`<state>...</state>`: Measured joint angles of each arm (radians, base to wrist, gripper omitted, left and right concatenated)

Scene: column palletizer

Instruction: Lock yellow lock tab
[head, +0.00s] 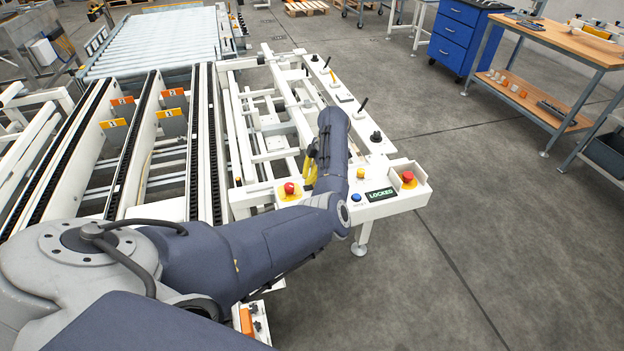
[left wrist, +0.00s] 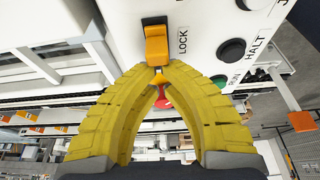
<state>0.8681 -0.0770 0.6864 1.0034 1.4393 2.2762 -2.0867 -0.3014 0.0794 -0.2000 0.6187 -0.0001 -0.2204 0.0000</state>
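The yellow lock tab (left wrist: 157,42) shows in the left wrist view on a white panel, beside the printed word LOCK. My left gripper (left wrist: 158,68) has its two yellow fingers brought together at the tips, just below the tab's lower end. The tips look very close to the tab; I cannot tell whether they touch it. Nothing is seen held between them. In the head view the left gripper (head: 310,166) is partly hidden behind my arm, and I cannot make out the tab there. My right gripper is out of view.
Red mushroom buttons (head: 289,188) and (head: 408,177) and a blue button (head: 356,197) sit near my left arm. A black button (left wrist: 231,51) is right of the tab. Conveyor rails (head: 205,140) fill the left; the floor at right is open before a workbench (head: 560,45).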

